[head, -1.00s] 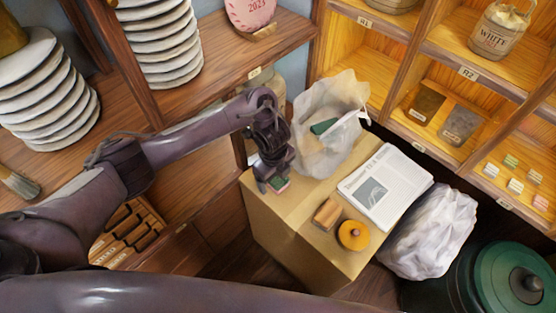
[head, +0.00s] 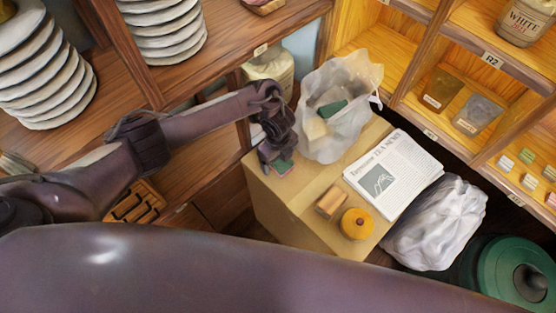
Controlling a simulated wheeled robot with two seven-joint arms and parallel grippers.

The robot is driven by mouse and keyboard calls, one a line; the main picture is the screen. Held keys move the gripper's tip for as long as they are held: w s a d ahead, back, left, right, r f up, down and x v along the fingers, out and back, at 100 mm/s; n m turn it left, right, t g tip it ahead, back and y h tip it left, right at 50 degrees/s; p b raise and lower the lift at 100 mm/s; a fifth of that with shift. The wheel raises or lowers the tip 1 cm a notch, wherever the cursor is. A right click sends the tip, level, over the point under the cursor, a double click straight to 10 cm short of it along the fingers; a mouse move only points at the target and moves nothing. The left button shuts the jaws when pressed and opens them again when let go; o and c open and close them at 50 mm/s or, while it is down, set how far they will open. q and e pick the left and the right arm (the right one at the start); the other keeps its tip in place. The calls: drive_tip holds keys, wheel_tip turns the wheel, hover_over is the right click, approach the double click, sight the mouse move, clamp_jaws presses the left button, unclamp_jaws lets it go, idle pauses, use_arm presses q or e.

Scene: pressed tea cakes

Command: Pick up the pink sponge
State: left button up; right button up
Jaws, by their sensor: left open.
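A small block with a green top and a pinkish edge (head: 284,168), perhaps the pink sponge, lies on the cardboard box (head: 256,186) near its left corner. My left gripper (head: 275,164) points down right at this block and is open. Its fingers hide part of the block, and I cannot tell whether they touch it. My right gripper is not in view.
A whitish plastic bag (head: 352,83) with a green piece (head: 332,108) and a pale block (head: 315,128) stands behind. A newspaper (head: 408,165), a wooden block (head: 331,202) and a yellow round thing (head: 356,223) lie on the box. A stuffed white bag (head: 437,222) is at right.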

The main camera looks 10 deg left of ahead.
use_arm(q)
drive_tip(key=c, duration=1)
drive_tip(key=shift+c, duration=0.2)
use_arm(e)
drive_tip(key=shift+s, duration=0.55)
